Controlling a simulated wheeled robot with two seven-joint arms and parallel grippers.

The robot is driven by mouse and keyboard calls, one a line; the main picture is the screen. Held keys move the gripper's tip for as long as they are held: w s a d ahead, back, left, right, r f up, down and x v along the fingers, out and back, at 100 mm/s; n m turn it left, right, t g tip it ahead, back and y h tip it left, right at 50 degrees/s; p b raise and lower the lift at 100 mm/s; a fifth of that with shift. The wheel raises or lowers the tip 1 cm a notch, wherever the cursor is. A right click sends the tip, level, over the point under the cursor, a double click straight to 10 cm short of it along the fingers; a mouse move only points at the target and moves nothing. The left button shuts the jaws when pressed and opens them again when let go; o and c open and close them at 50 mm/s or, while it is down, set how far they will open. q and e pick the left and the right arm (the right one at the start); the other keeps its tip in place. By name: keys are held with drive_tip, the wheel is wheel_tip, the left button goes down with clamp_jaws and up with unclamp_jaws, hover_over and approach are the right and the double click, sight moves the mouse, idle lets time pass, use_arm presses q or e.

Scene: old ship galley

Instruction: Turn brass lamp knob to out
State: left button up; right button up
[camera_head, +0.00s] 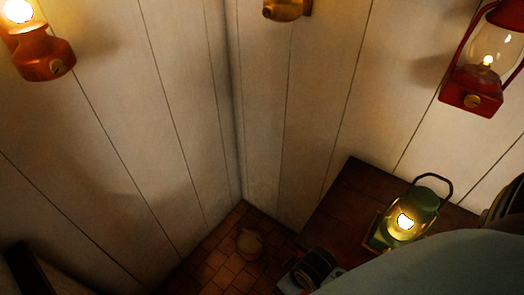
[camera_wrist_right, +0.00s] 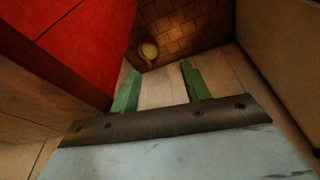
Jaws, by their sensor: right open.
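A brass lamp (camera_head: 288,9) hangs on the wall at the top middle of the head view. The top edge cuts it off, and only its lower part with a round knob (camera_head: 268,11) shows. Whether it is lit cannot be seen. My right gripper (camera_wrist_right: 160,84) is open and empty in the right wrist view, its two green fingers apart and pointing towards the tiled floor. In the head view my right arm comes in at the lower right, well below the brass lamp. My left gripper is not in view.
A lit copper lamp (camera_head: 42,52) and a lit red lamp (camera_head: 472,97) hang on the walls. A lit green lantern (camera_head: 424,200) stands on a wooden table (camera_head: 350,205) near my right arm. A small pot (camera_head: 249,242) sits on the floor. A large red surface (camera_wrist_right: 75,35) is close to the wrist camera.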

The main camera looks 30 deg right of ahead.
wheel_tip(320, 180, up, 9)
drive_tip(key=w+p, duration=0.1)
drive_tip(key=m+t+h+p, duration=0.2)
drive_tip(key=m+t+h, duration=0.2)
drive_tip(key=m+h, duration=1.25)
approach(266, 13)
drive_tip(key=p+x, duration=0.3)
drive_tip(key=x, duration=0.4)
drive_tip(key=shift+r, duration=0.1)
drive_tip(key=shift+w+d, duration=0.25)
drive_tip(key=shift+d, duration=0.4)
